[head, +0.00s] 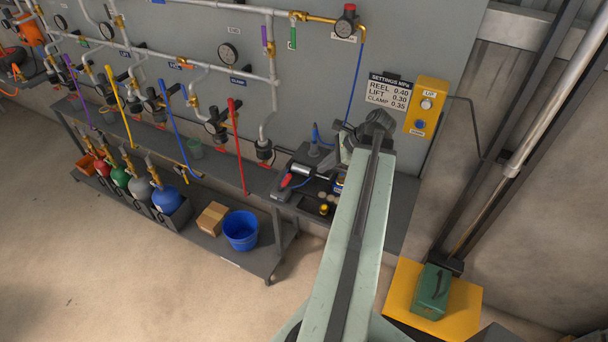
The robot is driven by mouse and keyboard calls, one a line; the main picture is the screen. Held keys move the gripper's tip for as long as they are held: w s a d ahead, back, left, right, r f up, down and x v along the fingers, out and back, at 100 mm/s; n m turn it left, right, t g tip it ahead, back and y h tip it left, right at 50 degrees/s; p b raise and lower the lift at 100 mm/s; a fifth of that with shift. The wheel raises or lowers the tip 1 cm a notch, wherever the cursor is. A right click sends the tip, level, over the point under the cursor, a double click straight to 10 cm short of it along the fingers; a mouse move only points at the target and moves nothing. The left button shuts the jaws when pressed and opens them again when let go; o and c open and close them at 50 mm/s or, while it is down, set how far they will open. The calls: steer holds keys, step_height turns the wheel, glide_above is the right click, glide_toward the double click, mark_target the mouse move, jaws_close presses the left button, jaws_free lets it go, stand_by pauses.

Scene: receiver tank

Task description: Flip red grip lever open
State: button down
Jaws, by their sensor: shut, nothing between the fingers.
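A small lever with a red grip (287,180) lies low on the dark bench, beside a light grey cylinder-shaped fitting (301,170). A separate long red handle (237,145) hangs from the pipework to its left. It is too small to tell how the short lever's joint is set. My pale green arm reaches from the bottom to the right end of the bench, and its dark end joint is up and right of the lever. My gripper's fingers cannot be made out and seem hidden behind the arm. No contact with the lever shows.
A yellow control box (427,107) and a settings sign (388,91) are on the wall near my arm. Purple, yellow and blue handles hang farther left. A blue bucket (241,230) and cardboard box (212,218) stand on the lower shelf. The floor at left is clear.

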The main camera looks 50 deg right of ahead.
mark_target(286, 180)
steer(key=shift+s+d, duration=0.15)
steer(key=b+x, duration=0.6)
steer(key=x, duration=0.1)
steer(key=b+x, duration=0.3)
steer(key=shift+s+d+f, duration=0.15)
steer(key=shift+f, duration=0.3)
steer(key=w+a+r+p, duration=0.2)
steer(key=shift+w+a+r, duration=0.1)
steer(key=shift+w+a, duration=0.2)
steer(key=shift+w, duration=0.1)
